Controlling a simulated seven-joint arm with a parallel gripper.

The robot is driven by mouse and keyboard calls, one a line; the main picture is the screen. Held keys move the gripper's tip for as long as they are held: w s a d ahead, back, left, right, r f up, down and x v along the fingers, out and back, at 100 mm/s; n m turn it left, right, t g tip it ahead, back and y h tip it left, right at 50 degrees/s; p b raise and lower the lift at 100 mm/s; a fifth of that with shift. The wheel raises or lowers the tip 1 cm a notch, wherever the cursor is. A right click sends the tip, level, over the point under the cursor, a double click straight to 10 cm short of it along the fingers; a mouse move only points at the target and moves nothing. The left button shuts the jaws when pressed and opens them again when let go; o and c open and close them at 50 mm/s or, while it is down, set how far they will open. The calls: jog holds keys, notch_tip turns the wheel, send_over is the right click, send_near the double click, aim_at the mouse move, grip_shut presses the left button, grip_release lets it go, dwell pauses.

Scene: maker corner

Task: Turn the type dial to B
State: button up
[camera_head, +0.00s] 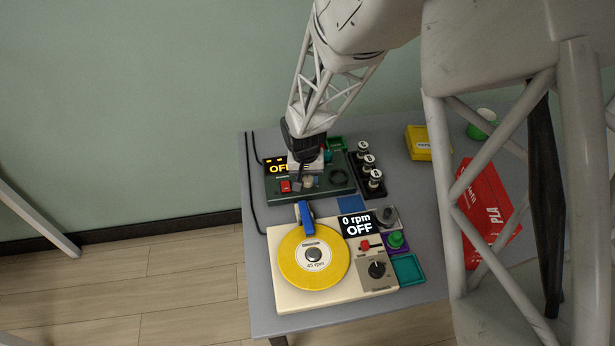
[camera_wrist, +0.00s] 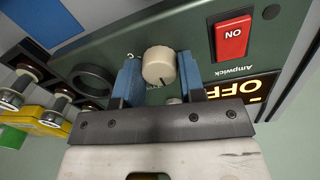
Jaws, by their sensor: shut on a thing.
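The green Ampwick unit (camera_head: 330,195) sits at the back left of the table, its display (camera_head: 280,167) reading OFF. A cream round dial (camera_wrist: 158,64) with a dark pointer line is on its panel, taken to be the type dial. My gripper (camera_wrist: 159,72) is shut on this dial, one blue finger on each side. In the head view my gripper (camera_head: 307,172) is over the panel and partly hides the dial. The letters around the dial are hidden or too small to read.
A red ON switch (camera_wrist: 233,38) is close beside the dial. A dark ring (camera_wrist: 92,80) is on its other side. A rack of several bottles (camera_head: 369,172) stands to the right. A cream turntable unit (camera_head: 290,300) with a yellow disc is in front.

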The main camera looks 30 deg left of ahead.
aim_at(307, 177)
jog(key=shift+m, duration=0.5)
jog(key=m, duration=0.5)
jog(key=shift+m, duration=0.3)
jog(key=m, duration=0.5)
jog(key=shift+w+g, duration=0.1)
jog(key=shift+g, duration=0.2)
jog(key=o, duration=0.9)
jog(key=shift+r, duration=0.2)
jog(key=shift+w+a+r, duration=0.1)
jog(key=shift+a+r, duration=0.05)
jog(key=shift+r, duration=1.75)
jog(key=shift+a+r, duration=0.1)
jog(key=shift+r, duration=1.75)
